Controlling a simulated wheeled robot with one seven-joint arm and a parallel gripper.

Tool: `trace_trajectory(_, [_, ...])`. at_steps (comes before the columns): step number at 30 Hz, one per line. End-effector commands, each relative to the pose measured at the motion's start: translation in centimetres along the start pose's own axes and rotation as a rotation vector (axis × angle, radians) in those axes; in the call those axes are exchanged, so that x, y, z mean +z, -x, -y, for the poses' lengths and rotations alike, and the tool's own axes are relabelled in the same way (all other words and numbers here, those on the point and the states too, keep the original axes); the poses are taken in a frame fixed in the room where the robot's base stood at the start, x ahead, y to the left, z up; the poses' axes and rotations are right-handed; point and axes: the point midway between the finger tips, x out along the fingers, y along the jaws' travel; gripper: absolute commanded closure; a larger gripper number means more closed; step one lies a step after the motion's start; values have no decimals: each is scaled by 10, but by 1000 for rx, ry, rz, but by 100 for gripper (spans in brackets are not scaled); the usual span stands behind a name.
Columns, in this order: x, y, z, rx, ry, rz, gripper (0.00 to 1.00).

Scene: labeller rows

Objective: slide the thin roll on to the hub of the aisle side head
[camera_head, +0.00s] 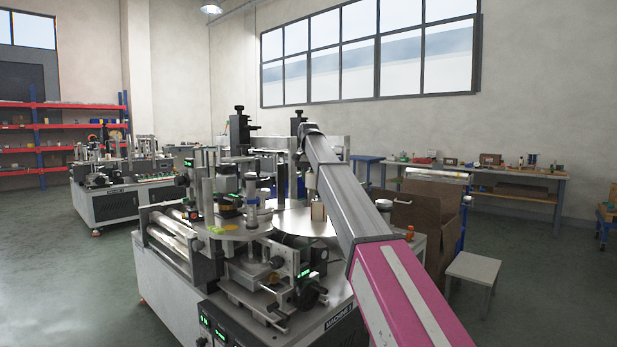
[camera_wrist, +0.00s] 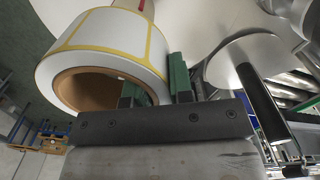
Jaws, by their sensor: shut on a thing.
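In the wrist view, a roll of white labels with yellow edging (camera_wrist: 104,38) and a brown cardboard core is held in my gripper (camera_wrist: 155,88). One green-padded finger is inside the core opening and the other lies against the outer face. The roll is tilted in this view, and a pale surface shows behind it. In the head view, the labelling machine (camera_head: 330,328) carries two round metal plates, a nearer one (camera_head: 222,234) and a farther one (camera_head: 296,222). My arm covers part of the farther plate. I cannot make out the hub, and the roll is not clear there.
A second machine (camera_head: 110,205) stands at the left, before red shelving (camera_head: 60,127). A cardboard box (camera_head: 418,220), a small stool (camera_head: 474,268) and a workbench (camera_head: 510,189) are at the right. A dark roller (camera_wrist: 262,103) is close to the right of my gripper.

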Motion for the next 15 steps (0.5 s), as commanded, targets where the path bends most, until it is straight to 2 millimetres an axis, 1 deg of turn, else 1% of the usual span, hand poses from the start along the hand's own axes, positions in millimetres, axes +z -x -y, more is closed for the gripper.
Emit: trace_trajectory(15, [0,-12,0,0,0,0,100])
